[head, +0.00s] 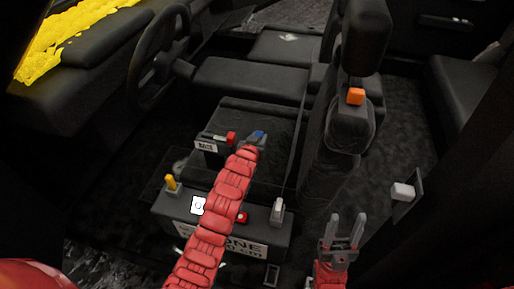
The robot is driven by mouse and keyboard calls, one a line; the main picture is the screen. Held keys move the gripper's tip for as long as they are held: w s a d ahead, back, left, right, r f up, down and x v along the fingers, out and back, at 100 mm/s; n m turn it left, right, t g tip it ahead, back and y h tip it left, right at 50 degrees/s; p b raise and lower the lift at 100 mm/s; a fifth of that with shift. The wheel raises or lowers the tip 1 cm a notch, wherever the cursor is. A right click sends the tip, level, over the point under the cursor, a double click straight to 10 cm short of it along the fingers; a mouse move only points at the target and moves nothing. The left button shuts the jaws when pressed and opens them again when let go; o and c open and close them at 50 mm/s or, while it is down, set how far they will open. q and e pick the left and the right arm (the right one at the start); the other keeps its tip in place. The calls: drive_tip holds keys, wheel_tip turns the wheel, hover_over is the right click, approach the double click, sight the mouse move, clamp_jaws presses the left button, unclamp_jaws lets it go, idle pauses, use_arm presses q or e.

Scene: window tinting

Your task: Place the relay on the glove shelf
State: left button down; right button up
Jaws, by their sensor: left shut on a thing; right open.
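My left gripper (254,143) is at the end of the red segmented arm that reaches up through the middle of the head view. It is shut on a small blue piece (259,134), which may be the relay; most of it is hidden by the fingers. It is over the dark console, just right of a small labelled block with a red end. My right gripper (343,232) is open and empty at the lower right, fingers pointing up the picture. I cannot tell which surface is the glove shelf; a dark flat ledge (262,108) lies beyond the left gripper.
A dark box (257,236) with a printed label carries yellow (171,183), white (198,206), red (242,218) and grey (277,211) pieces. The labelled block (208,143) stands behind. An orange block (355,96) is on the seat. A white block (403,191) is at right. A steering wheel (158,52) is upper left.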

use_arm(q)
drive_tip(key=shift+s+a+f, duration=0.15)
drive_tip(key=shift+s+a, duration=0.05)
drive_tip(key=shift+s, duration=0.35)
drive_tip(key=shift+s+f, duration=0.15)
drive_tip(key=shift+f, duration=1.55)
drive_tip(key=shift+f+b, duration=0.1)
drive_tip(key=shift+b, duration=0.2)
drive_tip(key=c, duration=0.6)
unclamp_jaws()
